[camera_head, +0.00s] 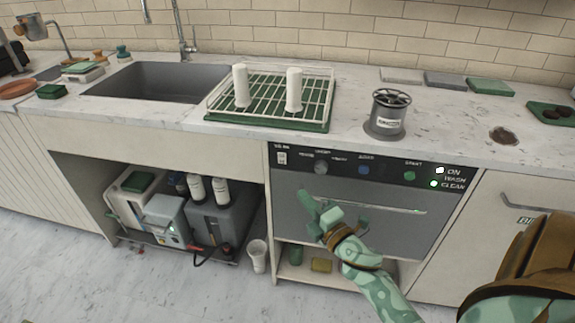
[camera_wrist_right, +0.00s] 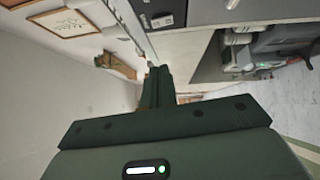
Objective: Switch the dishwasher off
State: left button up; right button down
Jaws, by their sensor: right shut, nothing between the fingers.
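The dishwasher (camera_head: 345,222) is under the counter, its grey door closed. Its dark control panel (camera_head: 343,169) has a small light switch (camera_head: 281,158) at the left end, a grey knob (camera_head: 320,167), a blue button (camera_head: 363,170) and a green button (camera_head: 409,176). The ON lamp (camera_head: 439,170) is lit white and the CLEAN lamp (camera_head: 434,184) green. My right gripper (camera_head: 312,208) is shut and empty, in front of the door, below and right of the switch. In the wrist view its fingers (camera_wrist_right: 158,86) point towards the panel's end (camera_wrist_right: 160,16). My left gripper is out of view.
A wire rack (camera_head: 328,105) with two white cylinders and a grey knock container (camera_head: 387,115) stand on the counter (camera_head: 450,135) above. The sink (camera_head: 150,85) is left. An open bay below it holds bottles and boxes (camera_head: 165,215).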

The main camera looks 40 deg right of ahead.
jog(key=b, duration=0.1)
send_near(280, 155)
jog(key=w+a, duration=0.3)
jog(key=w+d, duration=0.3)
jog(key=shift+d+r+b, duration=0.1)
jog(key=shift+b, duration=0.3)
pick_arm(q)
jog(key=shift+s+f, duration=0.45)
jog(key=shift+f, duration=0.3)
pick_arm(e)
jog(key=shift+w+d+r, duration=0.1)
jog(key=shift+d+r, duration=0.1)
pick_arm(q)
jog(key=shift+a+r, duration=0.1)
pick_arm(e)
jog(key=shift+a+f, duration=0.1)
